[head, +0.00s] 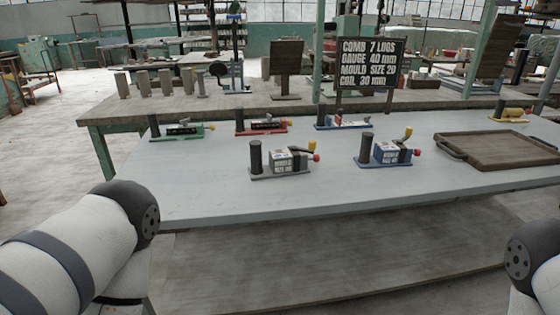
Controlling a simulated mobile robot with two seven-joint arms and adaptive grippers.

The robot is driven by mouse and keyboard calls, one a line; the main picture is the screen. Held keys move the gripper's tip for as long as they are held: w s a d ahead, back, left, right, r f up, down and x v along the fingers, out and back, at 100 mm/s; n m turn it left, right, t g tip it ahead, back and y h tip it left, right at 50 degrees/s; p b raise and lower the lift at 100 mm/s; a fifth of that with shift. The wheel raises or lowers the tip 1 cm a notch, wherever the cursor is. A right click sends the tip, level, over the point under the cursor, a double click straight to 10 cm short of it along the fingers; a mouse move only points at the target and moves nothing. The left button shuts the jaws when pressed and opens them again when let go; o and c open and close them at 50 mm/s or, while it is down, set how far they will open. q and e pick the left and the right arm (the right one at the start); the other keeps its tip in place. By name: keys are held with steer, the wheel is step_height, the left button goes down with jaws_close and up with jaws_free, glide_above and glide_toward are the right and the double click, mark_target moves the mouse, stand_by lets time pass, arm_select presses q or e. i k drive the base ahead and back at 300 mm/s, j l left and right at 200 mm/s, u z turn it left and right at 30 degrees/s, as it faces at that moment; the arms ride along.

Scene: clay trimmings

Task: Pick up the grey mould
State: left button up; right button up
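The grey mould (284,162) stands on the near part of the pale table, left of its middle. It has a grey base, a dark upright cylinder at its left end, a labelled block, a yellow lever and a red knob at its right. A similar blue mould (385,152) stands to its right, apart from it. Parts of my two arms show at the lower left and lower right, short of the table top. Neither gripper is in view, so I cannot see their fingers.
Behind stand a green device (182,131), a red one (262,126) and a blue one (343,122). A brown tray (497,150) lies at right. A black sign (369,64) stands behind. The table (240,203) is bare along its front edge.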

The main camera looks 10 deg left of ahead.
mark_target(282, 162)
steer(key=i+l+u, duration=0.15)
steer(key=l+u, duration=0.2)
steer(key=l, duration=0.4)
steer(key=l+u, duration=0.4)
steer(key=l, duration=0.35)
steer(key=l+u, duration=0.35)
steer(key=l, duration=0.4)
steer(key=k, duration=0.05)
